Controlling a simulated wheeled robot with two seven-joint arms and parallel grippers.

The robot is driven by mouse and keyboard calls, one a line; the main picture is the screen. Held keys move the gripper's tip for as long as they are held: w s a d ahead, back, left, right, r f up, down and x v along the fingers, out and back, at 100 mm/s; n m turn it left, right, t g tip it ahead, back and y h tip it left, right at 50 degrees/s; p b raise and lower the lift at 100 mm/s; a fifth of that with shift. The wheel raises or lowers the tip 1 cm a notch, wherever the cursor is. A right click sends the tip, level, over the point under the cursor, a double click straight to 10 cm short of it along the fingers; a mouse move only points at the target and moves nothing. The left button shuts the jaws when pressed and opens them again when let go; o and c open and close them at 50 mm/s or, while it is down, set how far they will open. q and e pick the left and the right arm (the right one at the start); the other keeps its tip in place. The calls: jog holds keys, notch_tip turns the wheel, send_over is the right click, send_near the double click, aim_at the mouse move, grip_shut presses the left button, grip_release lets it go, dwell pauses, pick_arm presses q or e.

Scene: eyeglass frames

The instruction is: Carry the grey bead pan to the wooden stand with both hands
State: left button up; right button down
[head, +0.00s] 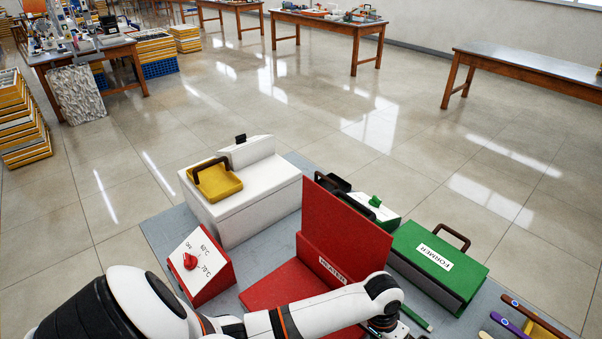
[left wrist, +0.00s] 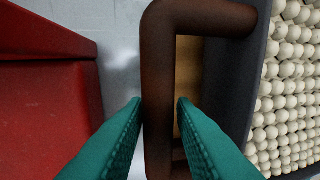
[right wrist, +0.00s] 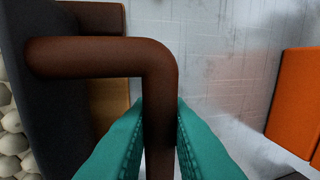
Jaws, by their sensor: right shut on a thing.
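The grey bead pan shows only in part: its dark grey wall and pale beads (left wrist: 290,90) are at the right of the left wrist view, and its wall and beads (right wrist: 12,125) at the left of the right wrist view. My left gripper (left wrist: 159,102) has its teal fingers open on either side of one brown handle (left wrist: 172,60). My right gripper (right wrist: 160,102) is shut on the other brown handle (right wrist: 100,57). A tan wooden surface (right wrist: 108,100) lies behind the handles; I cannot tell whether it is the wooden stand. The pan is not visible in the head view.
A red heater (head: 340,225), a red dial box (head: 203,265), a white box (head: 245,205) and a green former (head: 435,258) stand on the grey table. My left arm crosses the front. An orange block (right wrist: 298,95) is right of my right gripper.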

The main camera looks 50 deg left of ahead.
pick_arm(q)
jog(key=o, duration=0.3)
jog(key=shift+s, duration=0.1)
pick_arm(e)
jog(key=shift+r, duration=0.15)
pick_arm(q)
jog(key=shift+f, duration=0.15)
pick_arm(e)
jog(key=c, duration=1.7)
grip_release()
pick_arm(q)
jog(key=shift+s, duration=0.1)
pick_arm(e)
jog(key=o, duration=0.4)
jog(key=shift+s, duration=0.1)
pick_arm(q)
jog(key=shift+r, duration=0.2)
pick_arm(e)
jog(key=shift+r+p, duration=4.3)
jog(key=shift+p, duration=0.05)
pick_arm(q)
notch_tip(320, 180, up, 7)
jog(key=a, duration=0.1)
jog(key=shift+a+f, duration=0.15)
jog(key=shift+a, duration=0.05)
jog(key=shift+a, duration=0.1)
pick_arm(e)
jog(key=shift+r, duration=0.1)
